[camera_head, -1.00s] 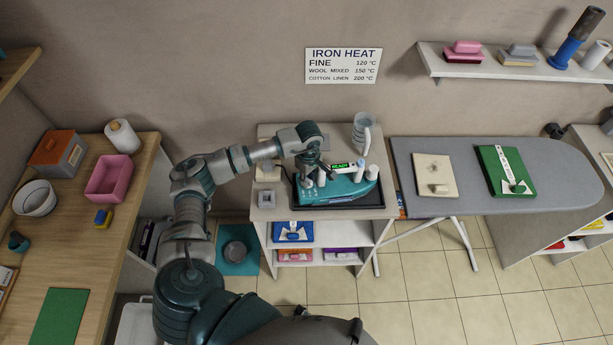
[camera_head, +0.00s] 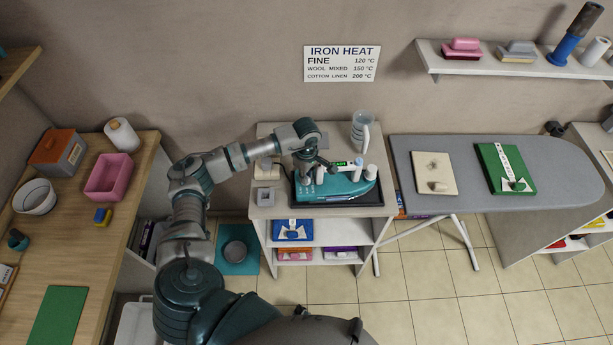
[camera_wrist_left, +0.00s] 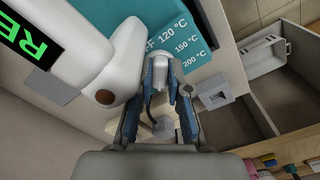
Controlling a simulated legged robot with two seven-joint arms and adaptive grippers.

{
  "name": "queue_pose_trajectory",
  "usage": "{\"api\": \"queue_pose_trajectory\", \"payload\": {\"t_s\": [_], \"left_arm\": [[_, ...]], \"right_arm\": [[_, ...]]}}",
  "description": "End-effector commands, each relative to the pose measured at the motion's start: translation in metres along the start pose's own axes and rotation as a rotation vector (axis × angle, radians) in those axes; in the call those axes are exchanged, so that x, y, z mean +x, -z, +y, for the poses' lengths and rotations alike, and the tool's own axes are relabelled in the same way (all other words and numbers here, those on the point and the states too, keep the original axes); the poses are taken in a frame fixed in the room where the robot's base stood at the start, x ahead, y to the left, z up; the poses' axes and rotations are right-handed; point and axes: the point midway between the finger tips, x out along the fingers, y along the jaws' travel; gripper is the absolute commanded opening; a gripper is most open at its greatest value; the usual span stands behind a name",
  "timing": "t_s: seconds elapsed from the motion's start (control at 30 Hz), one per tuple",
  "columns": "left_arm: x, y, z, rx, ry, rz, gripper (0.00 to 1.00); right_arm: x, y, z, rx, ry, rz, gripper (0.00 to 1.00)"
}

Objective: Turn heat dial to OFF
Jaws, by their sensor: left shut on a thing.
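The teal iron (camera_head: 348,186) rests on a dark tray on top of the white cabinet. It has a lit green READY display (camera_head: 341,164), which also shows at the upper left of the left wrist view. The white heat dial (camera_wrist_left: 161,80) is beside printed marks 120, 150 and 200 °C (camera_wrist_left: 185,47) and a partly covered OFF. My left gripper (camera_wrist_left: 165,75) is shut on the dial, one finger on each side. In the head view my left gripper (camera_head: 314,170) comes down from above onto the iron's left end. Which mark the dial points to is unclear.
A clear jug (camera_head: 361,130) stands behind the iron. The ironing board (camera_head: 465,205) is to the right, with a beige and a green folded cloth. White posts rise from the iron close to my fingers. A wall sign lists iron heats. A wooden counter (camera_head: 85,240) is at left.

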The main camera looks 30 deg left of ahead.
Motion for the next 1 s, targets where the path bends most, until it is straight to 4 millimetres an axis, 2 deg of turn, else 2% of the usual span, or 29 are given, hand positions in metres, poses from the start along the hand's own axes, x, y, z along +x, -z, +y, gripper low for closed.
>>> {"api": "queue_pose_trajectory", "payload": {"t_s": [0.2,0.6,1.0], "left_arm": [[0.004,-0.002,0.000,-0.180,0.001,-0.003,0.00],[0.004,-0.003,-0.001,-0.532,0.006,-0.003,0.00],[0.004,-0.004,-0.003,-0.736,0.010,-0.001,0.00]], "right_arm": [[0.012,-0.003,0.007,0.001,-0.008,-0.002,0.40],[0.026,-0.005,0.006,0.002,-0.008,-0.004,0.40],[0.032,-0.004,-0.001,0.004,0.000,-0.003,0.40]]}}
